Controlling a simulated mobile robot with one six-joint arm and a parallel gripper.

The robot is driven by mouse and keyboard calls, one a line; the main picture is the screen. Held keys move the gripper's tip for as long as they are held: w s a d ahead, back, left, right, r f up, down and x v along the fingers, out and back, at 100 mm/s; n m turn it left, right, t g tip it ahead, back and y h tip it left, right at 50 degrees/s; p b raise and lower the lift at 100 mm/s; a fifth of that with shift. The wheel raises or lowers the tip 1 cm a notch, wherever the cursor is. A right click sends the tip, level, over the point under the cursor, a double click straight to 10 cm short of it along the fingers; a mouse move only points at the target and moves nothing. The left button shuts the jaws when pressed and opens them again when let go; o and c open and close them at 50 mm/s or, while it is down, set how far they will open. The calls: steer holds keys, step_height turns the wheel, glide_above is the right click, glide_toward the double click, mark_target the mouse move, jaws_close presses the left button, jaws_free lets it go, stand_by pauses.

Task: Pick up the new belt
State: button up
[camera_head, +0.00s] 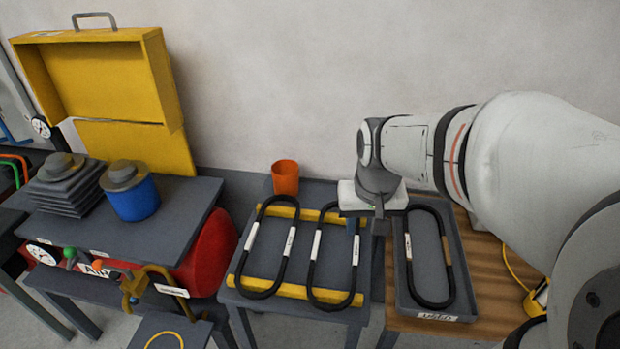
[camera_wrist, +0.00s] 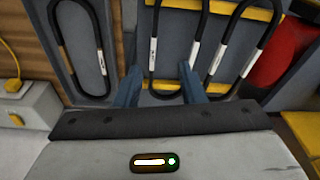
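Two black belts with white labels lie side by side on yellow rails in the head view: a left belt (camera_head: 247,241) and a right belt (camera_head: 311,262). A third black belt (camera_head: 409,262), with a white label and a tan patch, lies in a grey tray (camera_head: 462,290). My gripper (camera_head: 366,222) is beside the right belt's far end, toward the tray. In the wrist view its blue fingers (camera_wrist: 160,84) are apart, and the right belt (camera_wrist: 152,45) shows beyond them. Nothing is between the fingertips that I can see.
An orange cup (camera_head: 285,178) stands behind the belts. The yellow rails (camera_head: 290,289) lie on a grey table. To the left is a machine with a red drum (camera_head: 210,252), a blue cylinder (camera_head: 133,201) and a raised yellow cover (camera_head: 95,80). A yellow cable (camera_head: 515,272) is at right.

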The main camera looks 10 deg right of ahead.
steer(key=m+g+b, duration=0.2)
steer(key=b, duration=0.1)
glide_toward(356, 249)
steer(key=shift+w+d, duration=0.2)
steer(key=shift+d, duration=0.15)
steer(key=shift+w+d+f, duration=0.1)
steer(key=shift+f, duration=0.3)
steer(key=f, duration=0.7)
steer(key=shift+s+a+f+p, duration=0.3)
steer(key=shift+p, duration=0.05)
steer(key=shift+c, duration=0.4)
jaws_close()
